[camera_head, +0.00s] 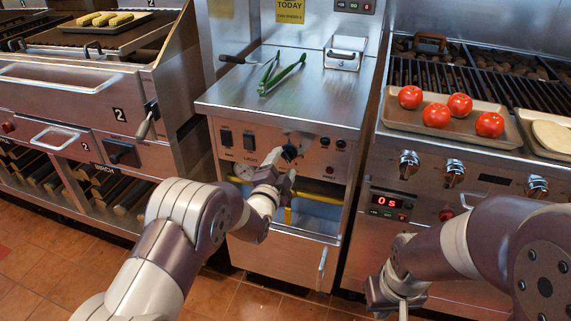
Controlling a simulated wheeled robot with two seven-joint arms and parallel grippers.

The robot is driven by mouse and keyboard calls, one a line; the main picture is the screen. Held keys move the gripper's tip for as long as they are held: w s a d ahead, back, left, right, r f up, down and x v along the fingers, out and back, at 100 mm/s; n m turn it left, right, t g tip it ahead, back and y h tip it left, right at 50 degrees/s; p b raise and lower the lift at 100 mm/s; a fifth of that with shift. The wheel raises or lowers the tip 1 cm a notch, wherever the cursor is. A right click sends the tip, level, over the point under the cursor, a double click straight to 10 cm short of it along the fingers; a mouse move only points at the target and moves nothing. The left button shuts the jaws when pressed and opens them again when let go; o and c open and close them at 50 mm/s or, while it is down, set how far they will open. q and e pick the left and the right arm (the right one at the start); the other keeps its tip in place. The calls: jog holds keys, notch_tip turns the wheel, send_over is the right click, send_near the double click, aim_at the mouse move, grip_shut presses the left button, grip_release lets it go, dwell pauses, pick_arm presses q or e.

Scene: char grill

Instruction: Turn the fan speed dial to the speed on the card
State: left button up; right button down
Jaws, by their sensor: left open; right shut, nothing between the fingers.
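A dark round dial (290,153) sits on the steel front panel of the middle counter, with small marks around it. My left gripper (281,168) is open just below and left of the dial. I cannot tell whether its fingers touch the dial. A yellow card (290,11) hangs on the back wall above the counter. It reads "TODAY", with smaller print that I cannot read; its top is cut off. My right gripper (393,297) is shut and empty, low in front of the right grill, apart from the dial.
Switches (225,138) and small round buttons share the panel, with a yellow rail (325,188) below. Green tongs (282,74) and a metal holder (345,53) lie on the counter. A tomato tray (395,124) is on the right grill. Its front has knobs (454,173) and a timer (388,201).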

aim_at(287, 155)
pick_arm(q)
jog(key=shift+x, duration=1.35)
jog(key=c, duration=1.1)
jog(key=shift+o, duration=0.2)
